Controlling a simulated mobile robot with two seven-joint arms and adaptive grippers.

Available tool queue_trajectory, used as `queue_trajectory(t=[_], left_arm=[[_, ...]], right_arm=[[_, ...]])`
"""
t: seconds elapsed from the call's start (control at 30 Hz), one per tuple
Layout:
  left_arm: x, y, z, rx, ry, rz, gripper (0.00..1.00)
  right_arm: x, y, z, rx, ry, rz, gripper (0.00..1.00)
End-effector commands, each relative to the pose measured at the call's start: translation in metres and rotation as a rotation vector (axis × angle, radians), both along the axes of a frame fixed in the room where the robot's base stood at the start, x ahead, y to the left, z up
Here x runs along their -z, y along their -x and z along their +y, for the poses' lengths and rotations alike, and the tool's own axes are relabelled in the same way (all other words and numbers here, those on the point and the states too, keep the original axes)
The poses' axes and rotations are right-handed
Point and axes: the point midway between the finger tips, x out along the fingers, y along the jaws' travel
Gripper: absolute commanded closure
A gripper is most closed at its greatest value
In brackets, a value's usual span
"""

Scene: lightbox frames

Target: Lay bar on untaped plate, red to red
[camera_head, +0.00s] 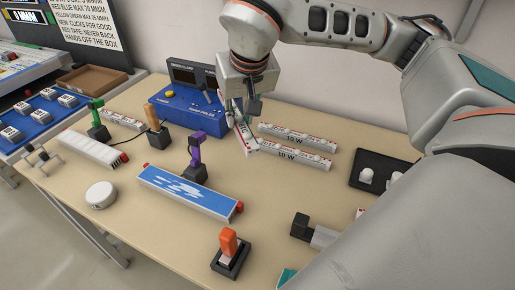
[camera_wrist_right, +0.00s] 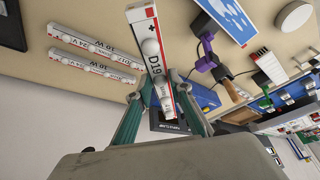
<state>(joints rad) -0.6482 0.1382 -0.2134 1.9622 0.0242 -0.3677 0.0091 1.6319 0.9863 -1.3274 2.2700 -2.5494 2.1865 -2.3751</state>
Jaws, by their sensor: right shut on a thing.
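My right gripper (camera_head: 246,106) is shut on a white bar (camera_head: 243,137) with red markings, held tilted at the back middle of the table. In the right wrist view, the bar (camera_wrist_right: 152,55) sits between the teal fingers (camera_wrist_right: 163,112); it carries pale domes, a "D19" label and a plus sign at its red end. A plate with a blue-and-white picture (camera_head: 180,188) lies in the table's middle, with red bits at its ends. A white ribbed plate (camera_head: 93,147) with a red end lies at the left. I cannot tell which plate is taped. My left gripper is not in view.
Two bars marked 10 W (camera_head: 297,137) lie right of the gripper. A blue control box (camera_head: 190,108) stands behind. A white puck (camera_head: 100,194) and black tray (camera_head: 372,169) flank the middle.

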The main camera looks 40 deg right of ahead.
Motion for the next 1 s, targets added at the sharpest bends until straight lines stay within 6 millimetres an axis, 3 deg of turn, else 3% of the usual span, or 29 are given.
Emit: queue_trajectory(t=[0.1,0.4,0.77,1.0], left_arm=[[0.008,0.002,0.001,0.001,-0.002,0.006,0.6],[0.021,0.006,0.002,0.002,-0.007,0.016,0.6],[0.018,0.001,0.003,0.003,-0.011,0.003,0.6],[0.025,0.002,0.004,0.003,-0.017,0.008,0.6]], right_arm=[[0.035,0.001,0.0,-0.001,0.0,0.009,1.0],[0.104,0.001,0.0,0.002,-0.001,0.007,1.0],[0.134,0.0,0.0,0.0,0.0,0.002,1.0],[0.164,0.001,0.0,0.001,0.0,0.003,1.0]])
